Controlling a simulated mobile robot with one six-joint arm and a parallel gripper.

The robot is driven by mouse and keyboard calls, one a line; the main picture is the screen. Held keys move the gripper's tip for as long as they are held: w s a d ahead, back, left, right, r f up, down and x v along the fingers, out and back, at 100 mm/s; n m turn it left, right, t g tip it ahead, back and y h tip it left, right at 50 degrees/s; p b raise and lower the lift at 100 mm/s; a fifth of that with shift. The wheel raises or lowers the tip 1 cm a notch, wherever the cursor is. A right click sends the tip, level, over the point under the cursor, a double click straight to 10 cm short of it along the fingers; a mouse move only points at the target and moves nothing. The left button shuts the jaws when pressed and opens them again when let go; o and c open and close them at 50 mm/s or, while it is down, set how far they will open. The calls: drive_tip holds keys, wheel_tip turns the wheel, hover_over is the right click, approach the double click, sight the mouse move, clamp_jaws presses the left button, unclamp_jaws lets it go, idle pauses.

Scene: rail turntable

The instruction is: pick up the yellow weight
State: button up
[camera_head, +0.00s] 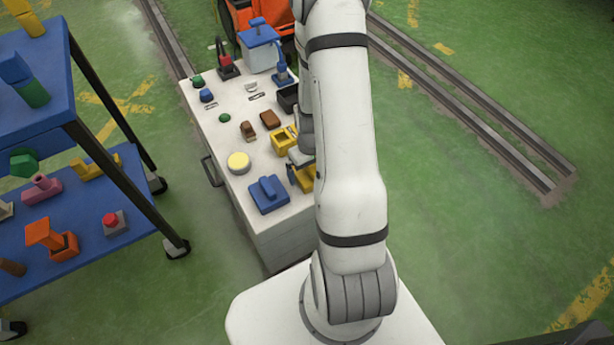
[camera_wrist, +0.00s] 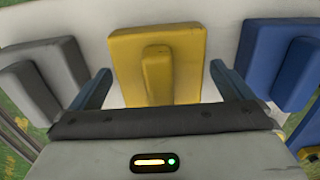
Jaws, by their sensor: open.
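The yellow weight (camera_wrist: 190,50), a flat block with a raised grip bar, lies in the middle of the wrist view. In the head view the yellow weight (camera_head: 303,180) is on the white bench top, partly hidden by my arm. My gripper (camera_wrist: 160,72) is open and empty, with one finger to each side of the weight in the picture. I cannot tell how high the fingers are above it. A grey weight (camera_wrist: 30,85) lies to the left and a blue weight (camera_wrist: 268,45) to the right; the blue weight also shows in the head view (camera_head: 268,195).
The white bench (camera_head: 243,193) also carries a yellow disc (camera_head: 238,162), a yellow open box (camera_head: 283,140) and several small items farther back. A blue shelf rack (camera_head: 125,190) with loose parts stands at the left. Rails (camera_head: 480,120) cross the green floor at the right.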

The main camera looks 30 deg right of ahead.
drive_tip(key=c, duration=1.7)
drive_tip(key=shift+r, duration=0.1)
